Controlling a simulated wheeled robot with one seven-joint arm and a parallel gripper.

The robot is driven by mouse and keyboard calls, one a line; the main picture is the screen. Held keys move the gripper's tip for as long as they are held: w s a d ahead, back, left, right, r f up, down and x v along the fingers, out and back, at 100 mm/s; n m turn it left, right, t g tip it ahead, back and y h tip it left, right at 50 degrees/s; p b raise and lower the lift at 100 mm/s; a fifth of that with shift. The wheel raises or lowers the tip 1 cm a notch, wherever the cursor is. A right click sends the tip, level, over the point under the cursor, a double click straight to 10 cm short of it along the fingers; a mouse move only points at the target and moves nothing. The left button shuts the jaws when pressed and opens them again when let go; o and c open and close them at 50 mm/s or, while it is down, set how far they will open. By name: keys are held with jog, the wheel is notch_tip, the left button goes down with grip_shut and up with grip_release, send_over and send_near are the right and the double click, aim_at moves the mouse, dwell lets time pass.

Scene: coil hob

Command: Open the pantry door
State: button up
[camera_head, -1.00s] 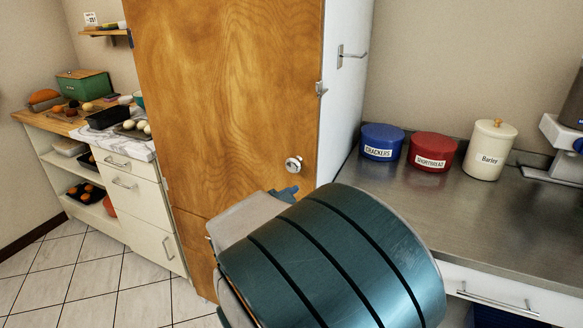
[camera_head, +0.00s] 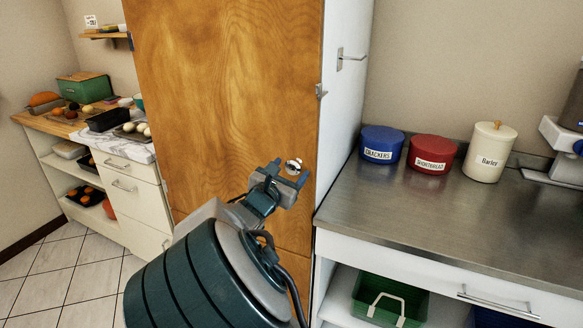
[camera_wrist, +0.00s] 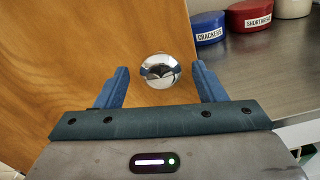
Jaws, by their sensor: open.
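The pantry door (camera_head: 225,90) is a tall wooden panel on a white-sided cabinet, and it is shut. Its round silver knob (camera_head: 293,166) sits near the door's right edge. In the wrist view the knob (camera_wrist: 160,70) shows between and just beyond the two blue fingers. My gripper (camera_head: 288,172) is open at the knob, with a finger on each side of it. In the wrist view my gripper (camera_wrist: 160,88) shows clear gaps on both sides of the knob, so it is not clamped. The door's wood grain (camera_wrist: 80,50) fills the left of that view.
A steel counter (camera_head: 430,215) stands to the right, with a blue tin (camera_head: 381,143), a red tin (camera_head: 432,153) and a cream canister (camera_head: 489,152). A green basket (camera_head: 388,300) sits on the shelf below. Tiled floor (camera_head: 60,275) is clear at left.

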jog(key=shift+x, duration=1.2)
